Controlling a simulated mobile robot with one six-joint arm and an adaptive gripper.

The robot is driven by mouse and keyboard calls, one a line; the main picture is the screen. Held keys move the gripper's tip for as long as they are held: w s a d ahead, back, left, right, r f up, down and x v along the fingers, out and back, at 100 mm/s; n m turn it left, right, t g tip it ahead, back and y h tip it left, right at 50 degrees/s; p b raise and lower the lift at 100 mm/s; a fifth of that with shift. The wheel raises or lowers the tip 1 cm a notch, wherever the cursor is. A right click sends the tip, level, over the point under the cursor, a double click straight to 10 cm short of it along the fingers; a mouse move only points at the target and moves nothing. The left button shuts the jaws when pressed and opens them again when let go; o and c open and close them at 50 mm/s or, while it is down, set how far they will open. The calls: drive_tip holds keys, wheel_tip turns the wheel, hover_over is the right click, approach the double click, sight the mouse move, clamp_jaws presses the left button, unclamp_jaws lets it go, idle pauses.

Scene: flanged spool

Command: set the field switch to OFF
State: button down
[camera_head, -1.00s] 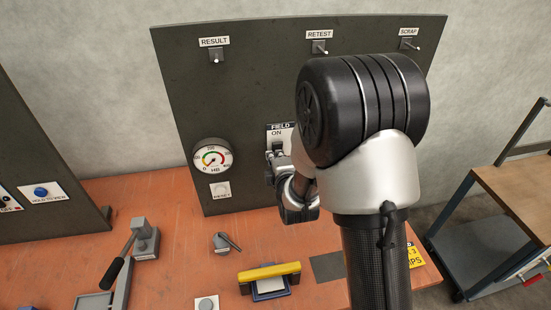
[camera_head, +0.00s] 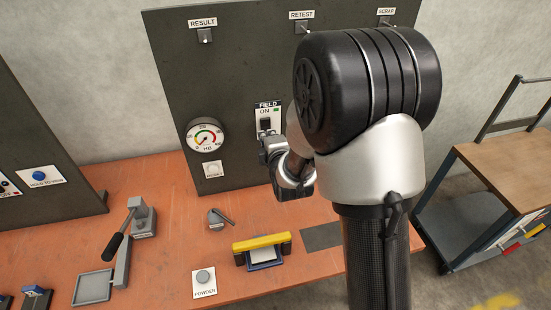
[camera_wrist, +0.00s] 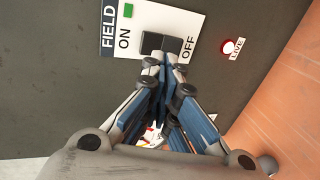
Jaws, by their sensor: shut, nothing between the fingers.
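The field switch (camera_head: 265,124) is a dark rocker on a white plate marked FIELD, with ON above it in the head view. A small green indicator (camera_head: 276,110) is beside ON. In the wrist view the dark rocker (camera_wrist: 153,43) sits between the ON and OFF letters. My gripper (camera_wrist: 166,64) is shut and empty, its fingertips at the rocker's near edge; I cannot tell whether they touch. In the head view my gripper (camera_head: 268,143) is just below the rocker and hides the plate's lower part. Which way the rocker is tipped is unclear.
A red LIVE lamp (camera_wrist: 228,46) is beside the plate. A round gauge (camera_head: 206,135) and a reset button (camera_head: 212,170) are left of the switch. A yellow-topped block (camera_head: 262,243) and a lever device (camera_head: 141,218) stand on the orange bench (camera_head: 175,265).

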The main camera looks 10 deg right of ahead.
drive_tip(key=b+v, duration=0.4)
drive_tip(key=v, duration=0.5)
drive_tip(key=shift+b, duration=0.4)
